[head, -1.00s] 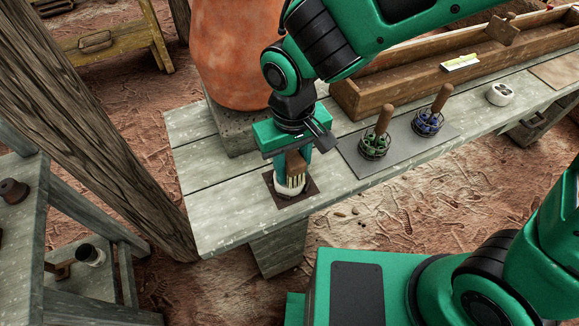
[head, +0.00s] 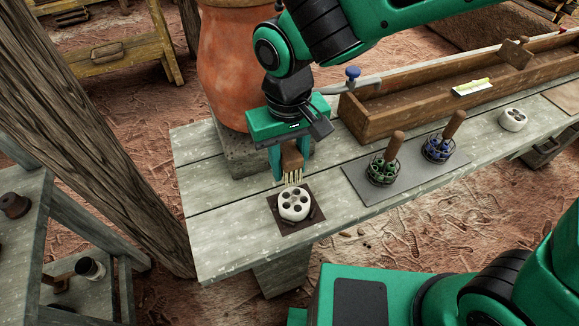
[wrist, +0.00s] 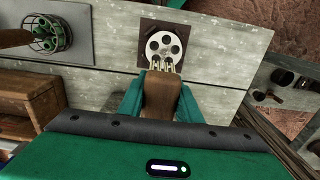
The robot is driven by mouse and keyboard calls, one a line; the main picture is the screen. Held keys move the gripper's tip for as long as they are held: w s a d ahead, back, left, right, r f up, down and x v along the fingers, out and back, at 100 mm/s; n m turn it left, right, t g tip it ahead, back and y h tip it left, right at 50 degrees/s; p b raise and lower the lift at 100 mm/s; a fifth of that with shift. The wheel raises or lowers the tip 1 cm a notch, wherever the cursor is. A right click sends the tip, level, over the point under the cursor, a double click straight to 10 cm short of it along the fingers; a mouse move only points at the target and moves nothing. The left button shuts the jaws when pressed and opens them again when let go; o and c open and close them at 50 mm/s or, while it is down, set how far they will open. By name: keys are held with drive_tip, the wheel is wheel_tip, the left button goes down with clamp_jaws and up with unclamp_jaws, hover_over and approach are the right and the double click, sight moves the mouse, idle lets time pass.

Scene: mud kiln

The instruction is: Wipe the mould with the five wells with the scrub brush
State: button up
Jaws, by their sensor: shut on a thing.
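The mould with the five wells (head: 294,205) is a round white block on a dark square mat (head: 285,226) near the table's front left end. It also shows in the wrist view (wrist: 165,46), wells facing up. My gripper (head: 290,165) is shut on the wooden handle of the scrub brush (head: 292,158), with its pale bristles (head: 293,178) pointing down. In the head view the brush is behind the mould and seems just above it. In the wrist view (wrist: 162,98) the bristle tips overlap the mould's near edge; I cannot tell whether they touch.
Two wire baskets with wooden handles (head: 382,165) (head: 440,143) stand on a grey mat (head: 400,180) to the right. Another white mould (head: 513,120) is farther right. A long wooden trough (head: 390,103) and a large clay jar (head: 235,70) stand behind. The table's left front is clear.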

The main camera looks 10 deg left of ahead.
sight(289, 151)
drive_tip(key=shift+r, duration=1.6)
drive_tip(key=shift+s, duration=0.1)
